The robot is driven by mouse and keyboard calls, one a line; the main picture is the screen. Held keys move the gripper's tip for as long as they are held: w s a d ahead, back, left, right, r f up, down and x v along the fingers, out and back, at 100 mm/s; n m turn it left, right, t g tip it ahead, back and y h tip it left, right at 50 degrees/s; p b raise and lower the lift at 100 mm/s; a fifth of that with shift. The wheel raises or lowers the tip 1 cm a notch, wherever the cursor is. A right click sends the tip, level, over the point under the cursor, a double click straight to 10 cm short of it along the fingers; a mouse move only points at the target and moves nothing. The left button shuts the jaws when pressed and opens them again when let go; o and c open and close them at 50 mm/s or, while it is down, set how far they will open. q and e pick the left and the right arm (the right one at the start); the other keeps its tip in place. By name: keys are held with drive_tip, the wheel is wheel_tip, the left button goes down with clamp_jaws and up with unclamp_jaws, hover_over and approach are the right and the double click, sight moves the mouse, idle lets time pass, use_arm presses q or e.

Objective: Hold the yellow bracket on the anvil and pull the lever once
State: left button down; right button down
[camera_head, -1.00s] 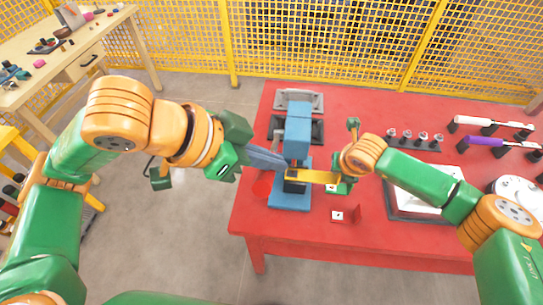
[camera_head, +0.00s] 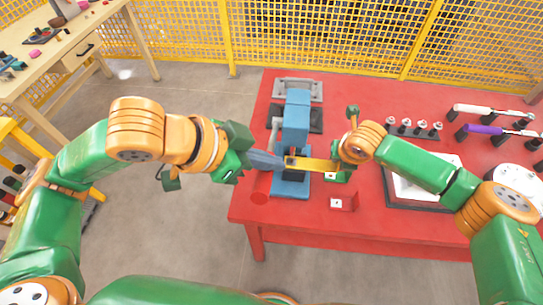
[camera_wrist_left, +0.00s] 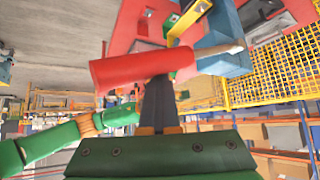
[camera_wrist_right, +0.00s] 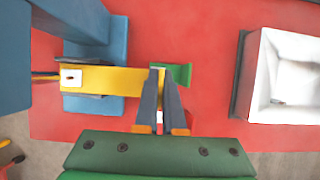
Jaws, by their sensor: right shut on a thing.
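The yellow bracket (camera_head: 318,165) reaches from the blue press (camera_head: 297,122) rightward to my right gripper (camera_head: 340,160). In the right wrist view the bracket (camera_wrist_right: 108,79) has its white-plated left end over the press's blue base. My right gripper (camera_wrist_right: 162,72) is shut on the bracket's right end. The lever's red grip (camera_head: 261,185) hangs at the press's left side. My left gripper (camera_head: 282,161) has its fingers together just above that grip. In the left wrist view the red grip (camera_wrist_left: 140,68) lies across the fingertips; exact contact is unclear.
A green piece (camera_wrist_right: 183,73) lies under my right fingers. A white-lined tray (camera_head: 412,203) stands on the right. Purple and white handled tools lie at the back right; yellow mesh fence stands behind.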

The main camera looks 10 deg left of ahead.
use_arm(q)
drive_tip(key=shift+f, duration=1.6)
drive_tip(key=shift+f, duration=1.75)
drive_tip(key=shift+w+r, duration=0.15)
drive_tip(key=shift+r, duration=2.55)
drive_tip(key=shift+a+r, duration=0.1)
drive_tip(key=shift+r, duration=3.75)
